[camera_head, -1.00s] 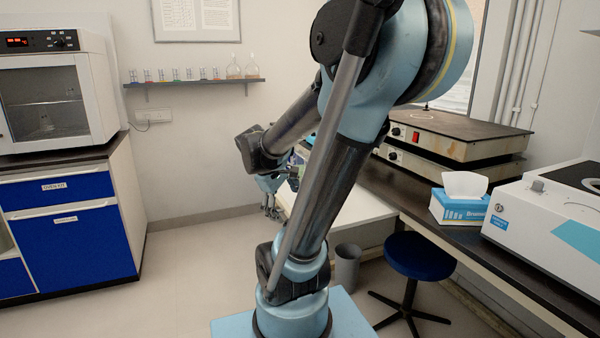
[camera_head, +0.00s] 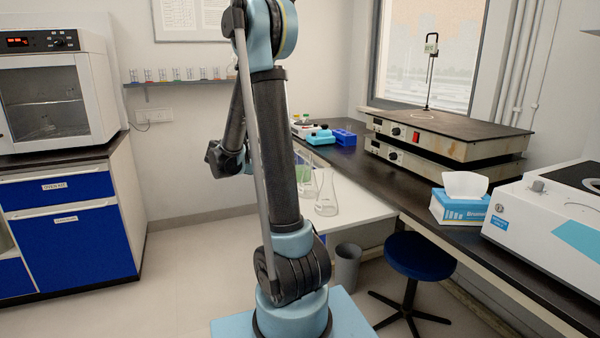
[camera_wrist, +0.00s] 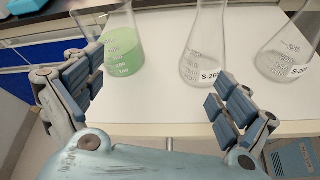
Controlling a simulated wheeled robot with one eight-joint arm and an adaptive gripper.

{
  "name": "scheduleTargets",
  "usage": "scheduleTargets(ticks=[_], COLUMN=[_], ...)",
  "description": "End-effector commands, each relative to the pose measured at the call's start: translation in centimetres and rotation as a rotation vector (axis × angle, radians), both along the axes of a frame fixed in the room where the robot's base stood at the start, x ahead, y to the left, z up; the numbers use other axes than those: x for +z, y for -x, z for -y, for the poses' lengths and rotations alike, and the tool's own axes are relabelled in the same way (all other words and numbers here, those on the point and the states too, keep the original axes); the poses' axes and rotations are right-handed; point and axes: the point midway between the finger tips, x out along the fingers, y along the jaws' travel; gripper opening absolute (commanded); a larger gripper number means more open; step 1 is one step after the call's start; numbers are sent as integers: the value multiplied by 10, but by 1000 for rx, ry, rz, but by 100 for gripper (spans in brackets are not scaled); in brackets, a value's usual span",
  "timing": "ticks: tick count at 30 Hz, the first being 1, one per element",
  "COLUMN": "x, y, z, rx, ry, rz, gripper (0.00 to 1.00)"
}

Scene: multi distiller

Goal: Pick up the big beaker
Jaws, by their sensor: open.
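Glass vessels stand on a white table (camera_wrist: 155,112) in the wrist view. One vessel holding green liquid (camera_wrist: 122,52) is at upper left; its top is cut off, so I cannot tell if it is the big beaker. A clear conical flask (camera_wrist: 203,62) with a label stands right of centre, and another clear labelled flask (camera_wrist: 283,58) stands at the far right. My gripper (camera_wrist: 160,88) is open and empty, its fingers spread at the table's near side. In the head view, a clear flask (camera_head: 327,198) shows right of my arm, which hides my gripper and part of the glassware.
A dark bench (camera_head: 385,180) runs along the right, with a tissue box (camera_head: 462,205), stacked hot plates (camera_head: 440,135) and a blue rack (camera_head: 343,137). A blue stool (camera_head: 420,256) and a grey bin (camera_head: 347,265) stand below. The floor at left is open.

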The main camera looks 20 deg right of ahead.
Motion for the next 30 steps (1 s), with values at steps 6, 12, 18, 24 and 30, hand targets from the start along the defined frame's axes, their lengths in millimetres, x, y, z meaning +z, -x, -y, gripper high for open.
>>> scheduleTargets(ticks=[6, 12, 18, 24, 30], x=[-8, -19, -28, -31, -31], y=[-39, -64, -77, -80, -82], z=[-13, -28, -40, -38, -7], rx=[43, 60, 60, 56, 53], ry=[172, 317, 408, 437, 437], rz=[-120, -220, -285, -307, -309], gripper=[95, 95, 95, 95, 95])
